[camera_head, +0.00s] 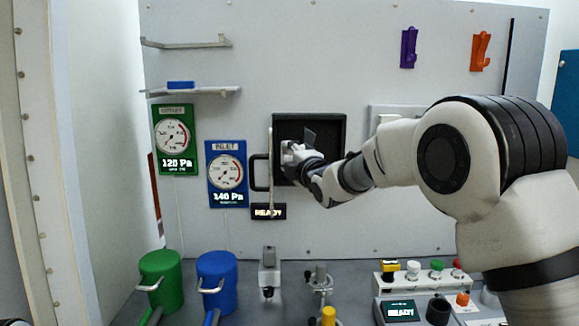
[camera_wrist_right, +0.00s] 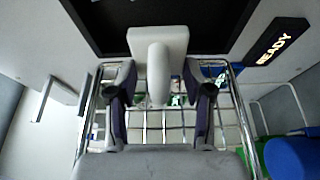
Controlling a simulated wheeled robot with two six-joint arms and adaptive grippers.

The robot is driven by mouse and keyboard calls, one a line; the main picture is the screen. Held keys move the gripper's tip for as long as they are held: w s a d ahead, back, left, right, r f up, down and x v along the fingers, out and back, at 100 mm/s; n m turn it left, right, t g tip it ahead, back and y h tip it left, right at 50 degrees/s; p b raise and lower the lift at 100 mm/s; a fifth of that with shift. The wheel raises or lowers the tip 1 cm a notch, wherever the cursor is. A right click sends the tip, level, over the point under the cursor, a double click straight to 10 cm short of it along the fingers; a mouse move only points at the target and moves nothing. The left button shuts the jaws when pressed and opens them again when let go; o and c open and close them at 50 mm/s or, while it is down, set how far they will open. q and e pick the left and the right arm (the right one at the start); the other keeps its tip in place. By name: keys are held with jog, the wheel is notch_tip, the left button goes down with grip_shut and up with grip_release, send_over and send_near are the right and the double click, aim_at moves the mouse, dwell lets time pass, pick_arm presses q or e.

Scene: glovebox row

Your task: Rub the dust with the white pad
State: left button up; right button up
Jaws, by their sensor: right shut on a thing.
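My right gripper (camera_head: 291,153) is in front of the dark framed panel (camera_head: 338,120) on the back wall. In the right wrist view the two fingers (camera_wrist_right: 160,95) stand on either side of the rounded grip of the white pad (camera_wrist_right: 142,38), and the gripper is shut on it. The pad's flat block lies at or close to the dark panel, which also shows in the wrist view (camera_wrist_right: 215,15); I cannot tell if they touch. A grey patch (camera_head: 309,138) shows on the panel above the gripper; whether it is dust is unclear. My left gripper is not in view.
A READY display (camera_head: 268,212) sits below the panel, with gauges (camera_head: 227,173) to its left. Green (camera_head: 161,280) and blue (camera_head: 217,280) canisters stand below left. A control box (camera_head: 400,310) is at the lower right. Metal wires (camera_wrist_right: 240,125) cross behind the fingers in the wrist view.

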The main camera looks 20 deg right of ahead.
aim_at(288, 160)
jog(key=shift+s+a+f, duration=0.1)
jog(key=shift+s, duration=0.2)
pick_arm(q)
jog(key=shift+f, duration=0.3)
